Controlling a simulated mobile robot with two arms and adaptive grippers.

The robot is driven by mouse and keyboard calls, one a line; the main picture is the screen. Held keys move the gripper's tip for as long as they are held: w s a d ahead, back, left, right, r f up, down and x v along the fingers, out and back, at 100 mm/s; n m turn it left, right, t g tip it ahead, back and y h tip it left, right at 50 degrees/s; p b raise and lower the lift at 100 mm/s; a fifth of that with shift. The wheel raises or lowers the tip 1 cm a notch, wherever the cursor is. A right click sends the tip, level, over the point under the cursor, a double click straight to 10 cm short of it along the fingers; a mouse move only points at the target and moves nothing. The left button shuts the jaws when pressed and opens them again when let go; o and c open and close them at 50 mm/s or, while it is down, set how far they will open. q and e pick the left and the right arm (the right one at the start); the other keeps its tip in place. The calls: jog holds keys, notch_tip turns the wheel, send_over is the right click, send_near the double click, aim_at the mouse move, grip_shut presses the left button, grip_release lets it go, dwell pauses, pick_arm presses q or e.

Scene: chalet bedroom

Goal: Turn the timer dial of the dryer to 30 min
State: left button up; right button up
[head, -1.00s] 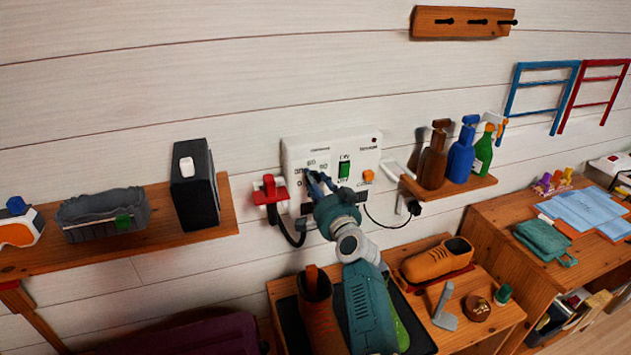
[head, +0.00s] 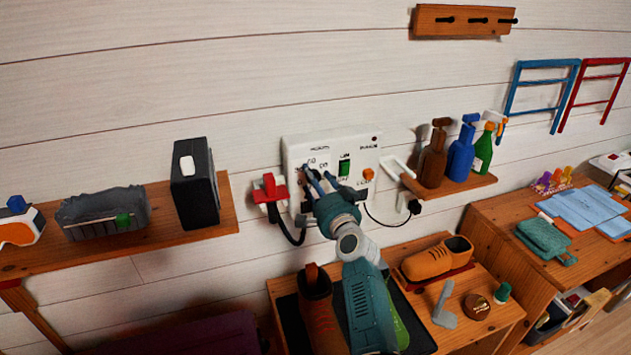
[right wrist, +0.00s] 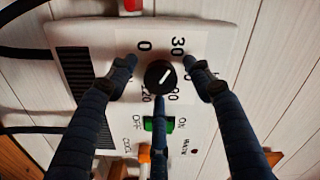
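The dryer (head: 297,150) is a white box on the wall with a green ON/OFF switch (head: 344,168) and an orange button (head: 367,174). Its timer dial (right wrist: 160,76) is a small round black knob with a white pointer line, which points to the upper right in the right wrist view. The mark 30 is above right of it, 0 above left, 120 below. My right gripper (head: 318,181) is at the dryer face, its dark fingers open around the dial. Two side fingertips stand apart from the knob; the third is close below it. The left gripper is not in view.
A red plug (head: 270,190) with a black cable is left of the dryer. Spray bottles (head: 461,154) stand on a shelf to its right. Shoes (head: 437,261) sit on a wooden stand below. A black box (head: 195,188) stands on the left shelf.

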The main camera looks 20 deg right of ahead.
dwell(0.3)
jog(key=s+n+p, duration=0.3)
jog(key=s+n, duration=0.8)
jog(key=n, duration=0.1)
jog(key=s+a+f+g+b, duration=0.1)
jog(key=s+f, duration=0.3)
jog(key=f, duration=0.4)
jog(key=s+a+f+n+g+y+b, duration=0.1)
jog(key=s+a+f+g, duration=0.1)
jog(key=f, duration=0.7)
jog(key=s+a+f+g+b, duration=0.1)
jog(key=s+f+g, duration=0.3)
jog(key=f, duration=0.5)
jog(key=shift+s+a+f+n+y+b, duration=0.3)
jog(key=shift+s+b, duration=0.1)
jog(key=shift+s, duration=0.75)
